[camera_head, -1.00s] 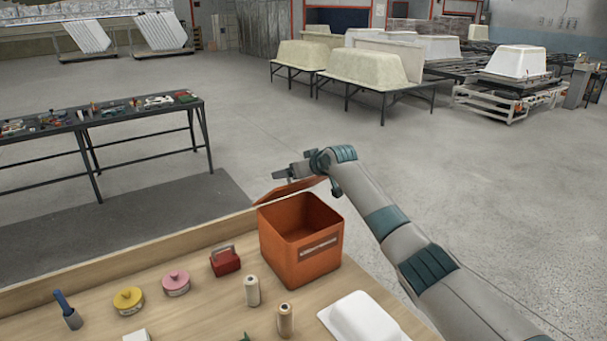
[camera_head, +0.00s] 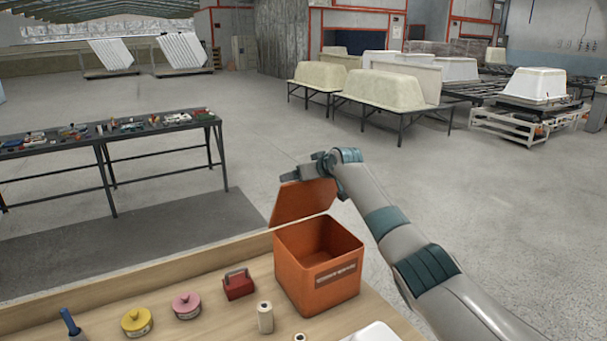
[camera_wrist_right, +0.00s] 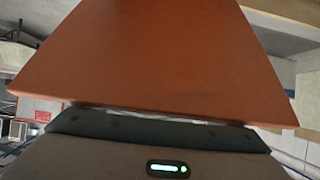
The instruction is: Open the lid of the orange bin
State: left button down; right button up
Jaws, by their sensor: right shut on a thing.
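The orange bin (camera_head: 318,282) stands on the wooden table with its top open and its dark inside showing. Its orange lid (camera_head: 302,201) stands up at the bin's far side, tilted back from the opening. My right gripper (camera_head: 298,176) is at the lid's upper edge, with my arm reaching in past the bin's right side. In the right wrist view the lid (camera_wrist_right: 150,60) fills most of the picture, right against the gripper (camera_wrist_right: 160,122), which is shut on it. The fingertips are hidden behind the lid. My left gripper is out of view.
On the table (camera_head: 215,266), left of the bin, are a red box with a handle (camera_head: 238,284), a pink tin (camera_head: 186,306), a yellow tin (camera_head: 137,321) and a cream spool (camera_head: 265,317). A white object (camera_head: 375,333) lies at the front right.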

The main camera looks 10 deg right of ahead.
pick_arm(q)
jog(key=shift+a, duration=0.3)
pick_arm(e)
jog(key=shift+s+f, duration=0.2)
jog(key=shift+f, duration=0.65)
jog(key=o, duration=1.2)
jog(key=shift+d, duration=0.1)
pick_arm(q)
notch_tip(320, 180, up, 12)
jog(key=p, duration=1.2)
pick_arm(e)
jog(key=shift+s+d+r, duration=0.55)
jog(key=shift+s+r, duration=0.9)
jog(key=shift+r, duration=1.5)
jog(key=shift+s+d+r, duration=0.55)
jog(key=shift+s+r, duration=0.9)
jog(key=shift+r, duration=1.55)
jog(key=shift+s+d+r, duration=0.55)
jog(key=shift+s+r, duration=0.9)
jog(key=shift+r, duration=1.5)
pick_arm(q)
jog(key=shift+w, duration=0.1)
pick_arm(e)
jog(key=shift+s, duration=0.1)
